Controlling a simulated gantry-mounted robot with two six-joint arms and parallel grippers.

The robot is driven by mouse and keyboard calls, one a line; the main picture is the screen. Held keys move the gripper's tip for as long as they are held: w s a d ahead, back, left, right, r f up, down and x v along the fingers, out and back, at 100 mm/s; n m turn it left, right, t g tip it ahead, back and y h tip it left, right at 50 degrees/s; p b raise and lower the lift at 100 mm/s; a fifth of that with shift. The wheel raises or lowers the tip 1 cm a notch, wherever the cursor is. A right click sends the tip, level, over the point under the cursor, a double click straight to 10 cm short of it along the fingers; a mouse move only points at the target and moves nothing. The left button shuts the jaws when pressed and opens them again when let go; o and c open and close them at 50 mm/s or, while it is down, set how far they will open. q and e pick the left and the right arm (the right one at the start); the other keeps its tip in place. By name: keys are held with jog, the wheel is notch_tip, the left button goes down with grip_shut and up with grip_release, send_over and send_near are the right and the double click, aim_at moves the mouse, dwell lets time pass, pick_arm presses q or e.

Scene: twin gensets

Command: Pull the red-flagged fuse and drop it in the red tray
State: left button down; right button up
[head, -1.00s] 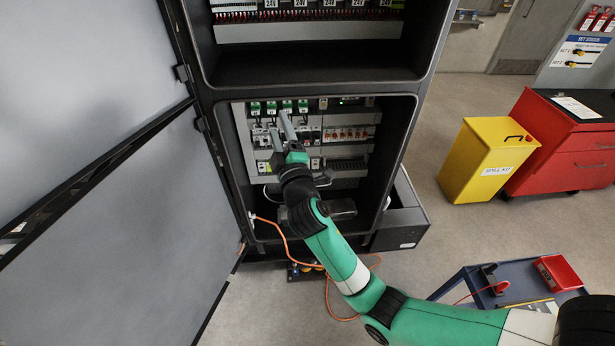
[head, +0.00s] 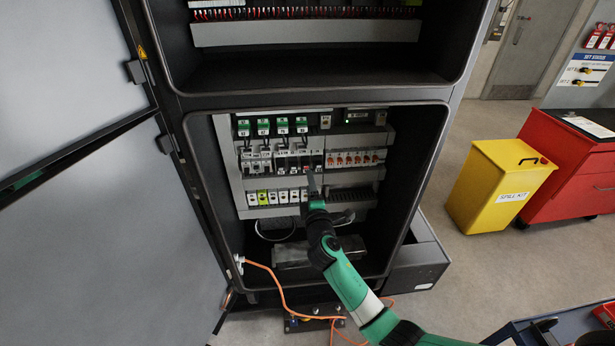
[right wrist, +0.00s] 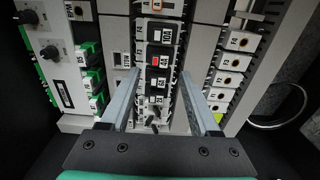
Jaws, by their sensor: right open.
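The red-flagged fuse (right wrist: 161,61) shows its small red window in the right wrist view. It sits in a row of black-fronted fuse holders running up the middle of that view. My right gripper (right wrist: 160,76) is open, with one finger on each side of this row, and nothing is held. In the head view the right gripper (head: 313,185) is at the fuse row inside the lower cabinet bay and partly covers it. I cannot tell whether the fingers touch the holders. The red tray (head: 605,313) is partly visible at the lower right edge. My left gripper is not in view.
Other breakers and terminals (head: 353,158) crowd both sides of the fuse row. The bay's dark frame (head: 425,180) surrounds the arm. An open cabinet door (head: 75,240) stands at left. An orange cable (head: 275,275) hangs below. A yellow spill-kit bin (head: 495,185) stands right.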

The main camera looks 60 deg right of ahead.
aim_at(306, 169)
jog(key=b+x, duration=0.3)
jog(key=x, duration=0.4)
jog(key=shift+b, duration=0.4)
jog(key=shift+a, duration=0.1)
dwell(0.4)
grip_shut()
dwell(0.5)
jog(key=shift+s+a, duration=0.2)
jog(key=shift+a, duration=0.05)
jog(key=shift+p+v, duration=0.75)
jog(key=shift+v, duration=0.1)
